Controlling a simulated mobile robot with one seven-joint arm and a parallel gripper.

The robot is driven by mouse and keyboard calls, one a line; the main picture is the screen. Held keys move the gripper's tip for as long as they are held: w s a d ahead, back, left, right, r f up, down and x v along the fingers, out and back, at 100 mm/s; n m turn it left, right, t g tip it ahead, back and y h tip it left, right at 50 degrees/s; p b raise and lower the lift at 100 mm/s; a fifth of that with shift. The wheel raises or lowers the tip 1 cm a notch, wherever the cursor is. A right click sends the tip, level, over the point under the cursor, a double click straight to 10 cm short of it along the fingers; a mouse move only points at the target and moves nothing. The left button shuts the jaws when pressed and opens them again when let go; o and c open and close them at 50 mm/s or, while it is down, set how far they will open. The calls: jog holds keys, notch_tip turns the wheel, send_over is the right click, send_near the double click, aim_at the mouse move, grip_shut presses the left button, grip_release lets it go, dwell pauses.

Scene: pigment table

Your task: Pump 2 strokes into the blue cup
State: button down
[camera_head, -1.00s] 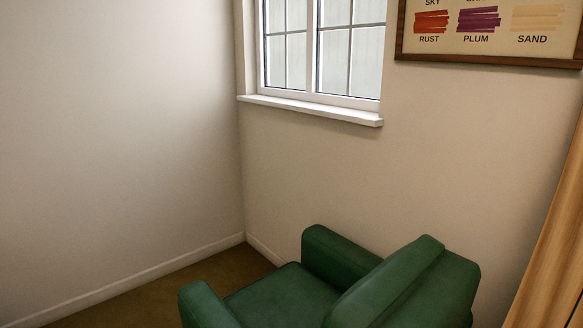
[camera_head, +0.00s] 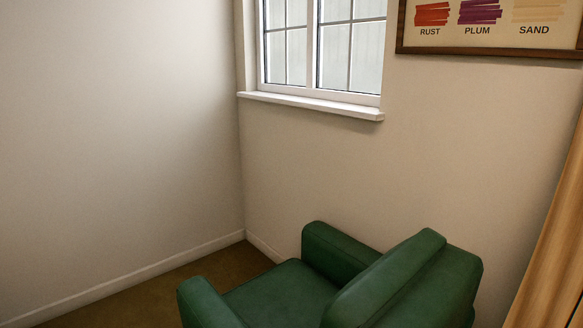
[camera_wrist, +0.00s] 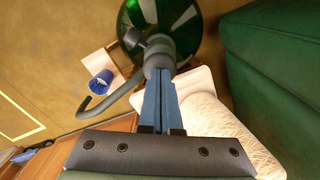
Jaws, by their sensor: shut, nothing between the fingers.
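In the wrist view, a large round green glass bottle (camera_wrist: 188,22) with a grey pump (camera_wrist: 158,48) lies just beyond my fingertips. The pump's curved grey spout (camera_wrist: 97,104) reaches toward the left. My gripper (camera_wrist: 159,72) is shut and empty, its blue fingers pointing at the pump head. I cannot tell whether the fingertips touch it. The blue cup (camera_wrist: 98,88) sits on a pale board (camera_wrist: 96,62) left of the bottle, near the spout. I cannot tell whether the spout end is over the cup. The head view shows none of these.
A green armchair (camera_head: 345,290) stands by the wall under a window (camera_head: 320,45); its green side also shows in the wrist view (camera_wrist: 275,60). A white textured thing (camera_wrist: 215,112) is beside my fingers. A colour chart (camera_head: 490,25) hangs at upper right of the head view.

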jog(key=shift+r+p, duration=1.85)
jog(key=shift+p, duration=0.2)
notch_tip(320, 180, up, 6)
jog(key=p, duration=0.6)
